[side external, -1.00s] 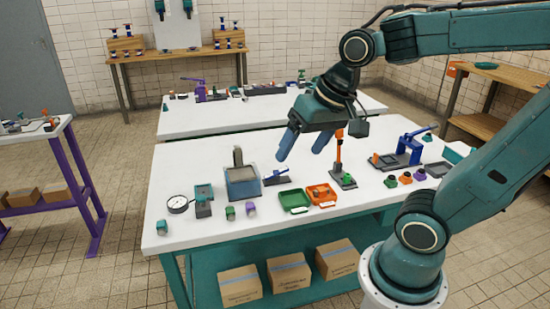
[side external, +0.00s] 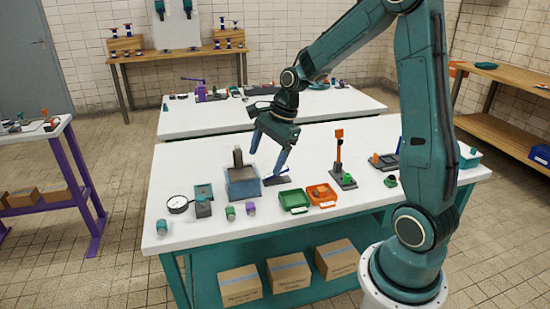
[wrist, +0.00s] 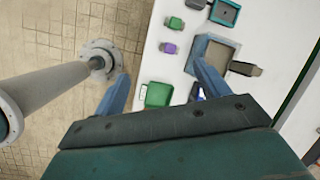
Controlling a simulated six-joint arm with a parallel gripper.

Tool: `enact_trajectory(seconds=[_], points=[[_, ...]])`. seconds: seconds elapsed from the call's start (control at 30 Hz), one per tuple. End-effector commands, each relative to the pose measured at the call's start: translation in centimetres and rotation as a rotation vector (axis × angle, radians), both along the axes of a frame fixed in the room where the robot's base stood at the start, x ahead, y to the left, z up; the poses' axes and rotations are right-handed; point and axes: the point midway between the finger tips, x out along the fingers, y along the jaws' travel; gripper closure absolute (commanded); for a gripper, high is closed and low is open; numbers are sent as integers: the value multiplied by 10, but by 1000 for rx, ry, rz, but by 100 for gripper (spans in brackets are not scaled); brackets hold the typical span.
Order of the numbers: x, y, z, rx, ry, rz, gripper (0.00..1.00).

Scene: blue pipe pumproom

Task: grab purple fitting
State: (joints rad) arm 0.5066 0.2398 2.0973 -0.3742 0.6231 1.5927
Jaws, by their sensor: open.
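A small purple fitting (side external: 250,209) stands on the white table near its front edge, right of a green fitting (side external: 230,213). In the wrist view the purple fitting (wrist: 169,48) lies ahead of the span between my fingers, with the green fitting (wrist: 176,22) beyond it. My gripper (side external: 265,163) is open and empty, above the table behind the purple fitting and near the blue-grey bin. Its two blue fingers also show wide apart in the wrist view (wrist: 162,72).
The blue-grey bin (side external: 243,186) stands close behind the fittings. A green tray (side external: 294,208) and an orange tray (side external: 323,204) are to the right. A pressure gauge (side external: 178,204) lies to the left. An orange-topped post (side external: 338,152) stands farther right.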

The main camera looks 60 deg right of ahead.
Motion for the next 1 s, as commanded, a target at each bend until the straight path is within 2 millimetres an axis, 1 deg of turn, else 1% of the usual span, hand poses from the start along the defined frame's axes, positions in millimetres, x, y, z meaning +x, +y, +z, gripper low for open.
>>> enact_trajectory(seconds=[0.03,0.2,0.3,0.4,0.53,0.77,0.87,1.0], points=[[4,-8,-11,33,20,-65,25],[14,-29,-40,132,71,-270,25],[17,-38,-52,175,92,-358,25],[20,-43,-59,200,105,-412,25],[20,-45,-63,215,112,-441,25],[21,-44,-66,216,114,-441,25],[23,-42,-73,216,115,-440,25],[27,-37,-88,216,115,-439,25]])
